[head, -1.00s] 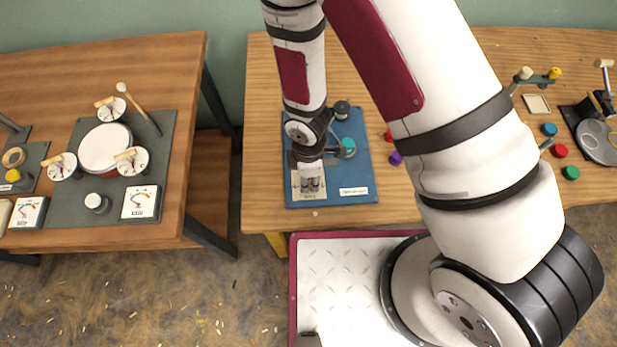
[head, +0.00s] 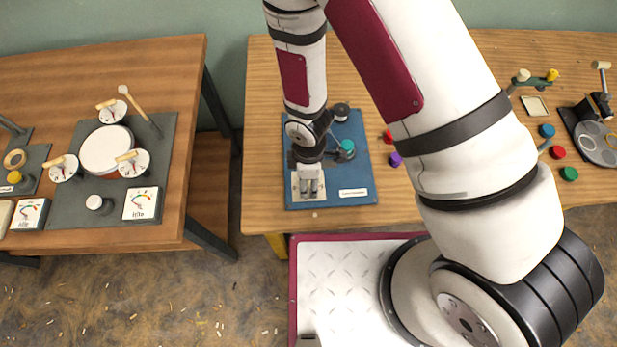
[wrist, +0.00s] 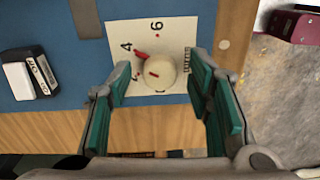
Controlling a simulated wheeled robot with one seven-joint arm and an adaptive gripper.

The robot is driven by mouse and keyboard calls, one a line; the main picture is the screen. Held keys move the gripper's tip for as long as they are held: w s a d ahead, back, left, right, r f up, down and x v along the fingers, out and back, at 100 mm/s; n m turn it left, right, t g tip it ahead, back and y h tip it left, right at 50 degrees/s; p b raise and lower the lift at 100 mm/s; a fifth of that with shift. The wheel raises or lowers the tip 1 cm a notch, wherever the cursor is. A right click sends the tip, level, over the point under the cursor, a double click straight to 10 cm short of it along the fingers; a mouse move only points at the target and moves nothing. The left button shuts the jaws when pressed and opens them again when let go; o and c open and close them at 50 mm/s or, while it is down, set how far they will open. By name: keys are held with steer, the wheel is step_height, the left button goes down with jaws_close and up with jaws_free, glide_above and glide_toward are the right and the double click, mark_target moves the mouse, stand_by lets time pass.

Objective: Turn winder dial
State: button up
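The dial is a cream round knob (wrist: 160,72) with a red pointer and a red mark on top. It sits on a white card (wrist: 186,32) with printed numbers, 4 and 6 among them, on a blue board (wrist: 40,22). My gripper (wrist: 161,76) is open, with one teal-padded finger on each side of the knob and visible gaps between. Whether the fingertips are down at knob height is hard to tell. In the head view my gripper (head: 309,181) is over the card at the front left of the blue board (head: 358,176), and it hides the knob.
A teal-topped part (head: 346,147) and a dark knob (head: 341,111) stand behind my gripper. A purple piece (head: 396,159) and a red piece (head: 388,136) lie right of the board.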

mark_target(309, 182)
step_height(309, 182, up, 12)
steer(key=shift+w, duration=0.25)
stand_by(0.5)
steer(key=f+m, duration=0.3)
steer(key=f, duration=0.1)
steer(key=f+m+p, duration=0.1)
steer(key=f+m, duration=0.2)
steer(key=f, duration=0.1)
steer(key=f+m, duration=0.3)
steer(key=f, duration=0.1)
steer(key=shift+s+m, duration=0.3)
steer(key=shift+m, duration=0.1)
stand_by(0.6)
jaws_close()
